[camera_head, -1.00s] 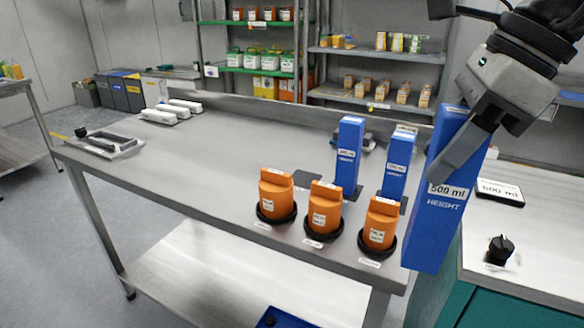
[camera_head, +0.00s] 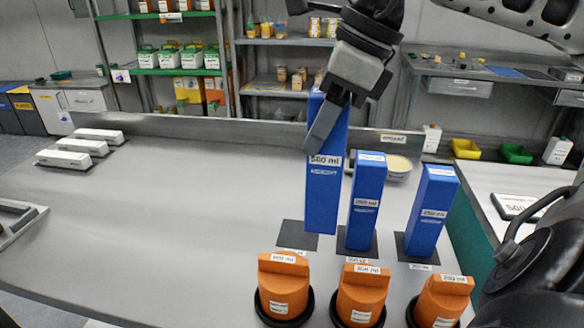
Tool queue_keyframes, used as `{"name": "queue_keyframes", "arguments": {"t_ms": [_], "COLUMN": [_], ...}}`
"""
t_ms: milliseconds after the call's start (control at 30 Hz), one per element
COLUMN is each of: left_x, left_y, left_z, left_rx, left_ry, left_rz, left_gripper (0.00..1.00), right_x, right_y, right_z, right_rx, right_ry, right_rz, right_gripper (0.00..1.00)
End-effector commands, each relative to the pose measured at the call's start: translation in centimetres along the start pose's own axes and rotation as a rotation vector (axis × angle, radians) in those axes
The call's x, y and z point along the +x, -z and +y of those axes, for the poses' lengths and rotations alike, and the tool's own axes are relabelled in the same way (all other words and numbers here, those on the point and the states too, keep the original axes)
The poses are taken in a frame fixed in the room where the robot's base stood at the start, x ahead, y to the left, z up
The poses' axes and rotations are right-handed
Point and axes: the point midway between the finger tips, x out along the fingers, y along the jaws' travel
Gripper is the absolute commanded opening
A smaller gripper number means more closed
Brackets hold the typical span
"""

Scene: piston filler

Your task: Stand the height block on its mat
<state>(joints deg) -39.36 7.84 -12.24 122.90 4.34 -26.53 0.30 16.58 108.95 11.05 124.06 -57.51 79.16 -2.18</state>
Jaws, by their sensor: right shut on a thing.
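The blue height block (camera_head: 322,200), labelled 500 ml, hangs upright in my right gripper (camera_head: 324,124). The gripper is shut on its upper part, with one grey finger across the face turned to me. A dark, empty square mat (camera_head: 294,237) lies on the steel table, just left of and partly behind the block's lower end in the picture. Whether the block's foot touches anything is hard to tell; it looks raised above the table. My left gripper is not in view.
Two more blue blocks, a middle one (camera_head: 366,200) and a right one (camera_head: 432,210), stand on dark mats close to the right. Several orange pieces (camera_head: 284,283) sit in black rings in front. White boxes (camera_head: 83,145) lie far left. The table (camera_head: 180,220) is clear on the left.

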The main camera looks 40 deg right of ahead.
Motion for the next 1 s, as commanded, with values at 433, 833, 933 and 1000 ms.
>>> {"name": "queue_keyframes", "arguments": {"t_ms": [433, 833, 933, 1000], "left_x": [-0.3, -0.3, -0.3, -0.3], "left_y": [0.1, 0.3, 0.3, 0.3], "left_z": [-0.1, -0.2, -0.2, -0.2], "left_rx": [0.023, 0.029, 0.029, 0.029], "left_ry": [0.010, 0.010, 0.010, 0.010], "left_rz": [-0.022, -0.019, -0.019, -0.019], "left_gripper": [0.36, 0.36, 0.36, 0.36], "right_x": [7.2, 10.6, 11.3, 11.3], "right_y": [-0.9, 0.0, 0.2, 0.2], "right_z": [-6.7, -7.5, -7.5, -7.5], "right_rx": [0.000, -0.001, -0.001, -0.002], "right_ry": [0.001, 0.000, 0.002, 0.003], "right_rz": [0.002, 0.001, -0.002, -0.003], "right_gripper": [0.00, 0.00, 0.00, 0.00]}}
